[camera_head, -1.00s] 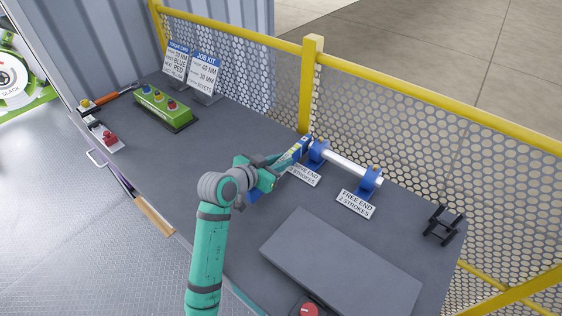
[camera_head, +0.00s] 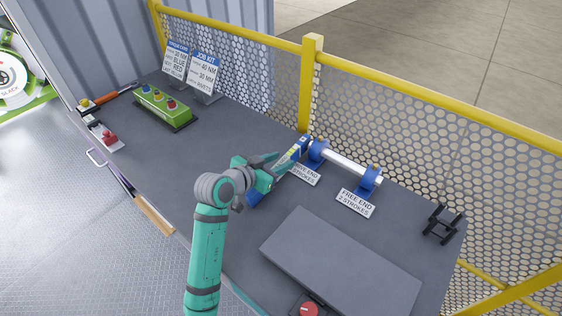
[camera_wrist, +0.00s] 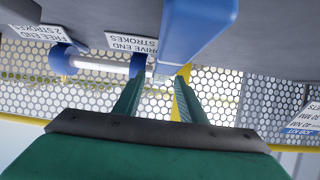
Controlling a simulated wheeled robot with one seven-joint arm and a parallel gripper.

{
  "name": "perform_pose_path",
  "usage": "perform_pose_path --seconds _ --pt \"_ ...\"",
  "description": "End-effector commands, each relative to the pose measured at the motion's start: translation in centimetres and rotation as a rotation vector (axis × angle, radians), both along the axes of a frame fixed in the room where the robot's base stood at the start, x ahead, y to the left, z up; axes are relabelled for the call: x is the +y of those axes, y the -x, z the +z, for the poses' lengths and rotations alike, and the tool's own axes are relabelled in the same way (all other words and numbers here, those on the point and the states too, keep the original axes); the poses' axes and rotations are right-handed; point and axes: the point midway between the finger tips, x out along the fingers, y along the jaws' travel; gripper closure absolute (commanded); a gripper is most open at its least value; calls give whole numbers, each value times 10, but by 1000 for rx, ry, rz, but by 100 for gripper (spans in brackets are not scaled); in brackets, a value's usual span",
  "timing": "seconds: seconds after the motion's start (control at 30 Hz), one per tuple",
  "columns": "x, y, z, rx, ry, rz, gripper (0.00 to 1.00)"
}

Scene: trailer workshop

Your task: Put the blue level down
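I see no grip on the level. Whether its whole length touches the bench is unclear.
The white tube (camera_head: 345,167) on blue supports stands right of the level, with a "drive end" card (camera_head: 305,175) and "free end" card (camera_head: 356,203) before it. A grey panel (camera_head: 340,262) lies nearer. Mesh fencing with a yellow post (camera_head: 306,85) stands behind.

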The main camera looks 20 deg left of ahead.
Motion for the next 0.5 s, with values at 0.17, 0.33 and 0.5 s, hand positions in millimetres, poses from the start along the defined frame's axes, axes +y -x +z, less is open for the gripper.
perform_pose_path --seconds 0.17,0.33,0.5 --pt "10 29 14 -3 3 2 63" --pt "21 59 28 -3 2 1 63" --pt "29 81 38 -2 0 1 63"
